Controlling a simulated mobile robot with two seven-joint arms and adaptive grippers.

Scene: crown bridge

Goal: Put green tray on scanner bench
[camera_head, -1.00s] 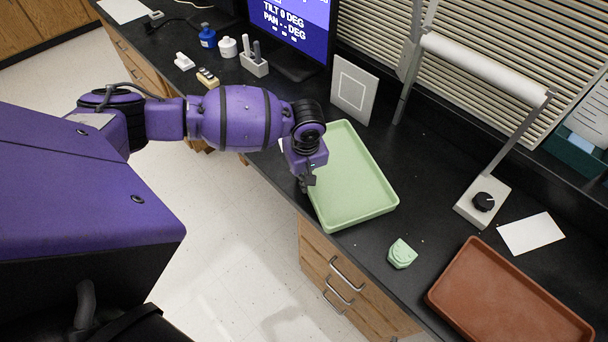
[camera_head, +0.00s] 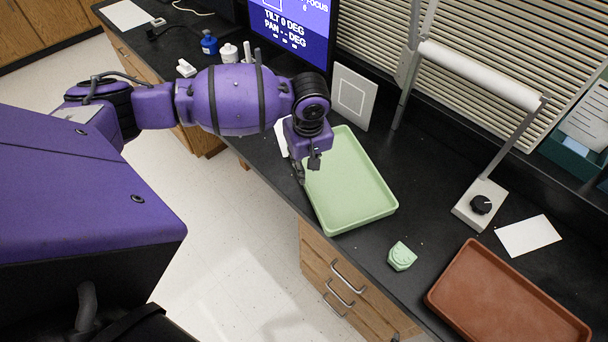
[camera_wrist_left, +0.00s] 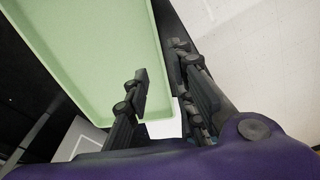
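The green tray (camera_head: 352,190) lies flat on the black bench top (camera_head: 440,195), along its front edge. It looks empty, and it also fills much of the left wrist view (camera_wrist_left: 95,45). My left gripper (camera_head: 306,172) is at the tray's left long rim. In the left wrist view its two fingers (camera_wrist_left: 160,75) are apart, one over the tray's inside and the other outside the rim. I cannot tell whether they touch the tray. No label marks a scanner bench. My right gripper is not in view.
A small green dental model (camera_head: 402,256) sits just right of the tray, and a brown tray (camera_head: 505,300) lies further right. A square-marked panel (camera_head: 354,96) and a monitor (camera_head: 292,25) stand behind. A lamp base (camera_head: 481,204) stands at the right.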

